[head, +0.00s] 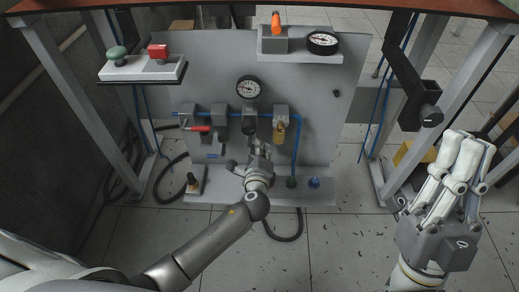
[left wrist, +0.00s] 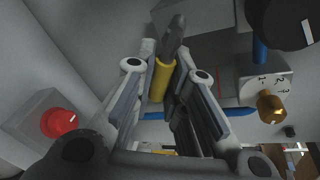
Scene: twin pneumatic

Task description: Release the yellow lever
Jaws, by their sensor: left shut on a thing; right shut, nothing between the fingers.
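The yellow lever (left wrist: 160,80) shows in the left wrist view as a yellow sleeve with a grey part above it, between the fingers of my left gripper (left wrist: 166,72). In the head view my left gripper (head: 258,150) is at the lower middle of the grey panel (head: 330,130), below the round gauge. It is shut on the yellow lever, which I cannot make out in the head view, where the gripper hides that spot. My right gripper (head: 458,160) is shut and empty at the right, apart from the panel.
A blue pipe with a red-handled valve (head: 200,129) and a brass-coloured part (head: 280,131) crosses the panel. A round gauge (head: 248,88) sits above. An orange piece (head: 276,24) stands at the top.

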